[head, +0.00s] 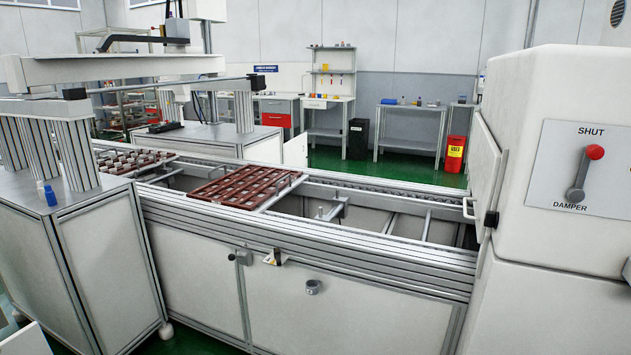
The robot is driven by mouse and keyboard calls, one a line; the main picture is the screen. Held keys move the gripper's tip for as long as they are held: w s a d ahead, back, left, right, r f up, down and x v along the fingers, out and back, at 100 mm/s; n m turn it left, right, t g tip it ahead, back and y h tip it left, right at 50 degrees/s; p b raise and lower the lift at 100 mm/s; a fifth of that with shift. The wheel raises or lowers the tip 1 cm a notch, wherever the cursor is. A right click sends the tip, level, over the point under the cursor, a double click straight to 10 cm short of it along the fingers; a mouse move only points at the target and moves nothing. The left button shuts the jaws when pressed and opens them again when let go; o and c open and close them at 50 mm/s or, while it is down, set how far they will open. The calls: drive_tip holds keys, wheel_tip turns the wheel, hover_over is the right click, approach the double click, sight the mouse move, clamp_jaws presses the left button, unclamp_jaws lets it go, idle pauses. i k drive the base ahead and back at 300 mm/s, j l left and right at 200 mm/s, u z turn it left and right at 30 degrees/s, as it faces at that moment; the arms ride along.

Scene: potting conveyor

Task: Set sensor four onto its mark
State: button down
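No part labelled sensor four can be made out, and no mark for it can be told apart. A small grey and dark fitting with a yellowish patch (272,259) sits on the conveyor's front, just below the rail. A small grey piece (240,257) is to its left. A round grey fitting (312,287) is lower on the front panel, to the right. I cannot tell whether any of these is a sensor. My gripper is not in view.
The conveyor (400,270) carries a reddish-brown compartment tray (262,205) and another filled tray (118,170). A white cabinet (100,245) with a blue-capped bottle (51,196) stands left. A white machine with a damper lever (576,190) blocks the right.

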sight(277, 250)
drive_tip(key=i+j, duration=1.4)
drive_tip(key=i, duration=0.25)
drive_tip(key=i+j, duration=0.7)
drive_tip(key=i+j+u, duration=0.1)
drive_tip(key=i+j, duration=0.6)
drive_tip(key=i, duration=0.2)
drive_tip(key=l, duration=0.25)
drive_tip(key=k+l, duration=0.1)
drive_tip(key=l, duration=0.15)
